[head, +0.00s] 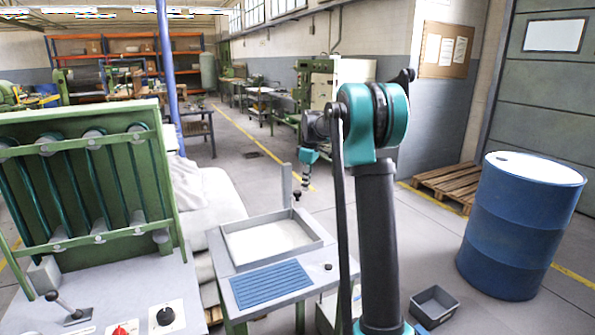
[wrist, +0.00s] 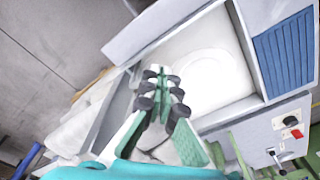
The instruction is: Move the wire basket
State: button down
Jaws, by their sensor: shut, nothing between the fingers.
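I cannot make out a wire basket in either view. A square metal tray (head: 268,238) with a pale floor is set in the table top, below and to the left of my gripper. In the wrist view the tray (wrist: 212,70) lies beyond the fingers and to their right, with a faint round outline on its floor.
A blue ribbed panel (head: 272,284) lies in front of the tray. A green machine (head: 85,180) with a control panel stands left. A grey bin (head: 433,305) sits on the floor near a blue drum (head: 520,225). A wooden pallet (head: 448,182) lies behind.

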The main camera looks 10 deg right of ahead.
jog(key=shift+d+r, duration=0.15)
notch_tip(320, 180, up, 12)
jog(key=d, duration=0.1)
jog(key=shift+s, duration=0.35)
dwell(0.4)
jog(key=s+f+m+t, duration=0.1)
jog(key=s+f+m, duration=0.3)
jog(key=s+f, duration=0.5)
jog(key=s+f+m+t, duration=0.1)
jog(key=s+f+m, duration=0.3)
jog(key=s+f, duration=0.5)
jog(key=s+d+f+m+t+h, duration=0.1)
jog(key=s+f+m, duration=0.3)
jog(key=s+f, duration=0.6)
jog(key=s, duration=1.2)
jog(key=shift+t, duration=0.3)
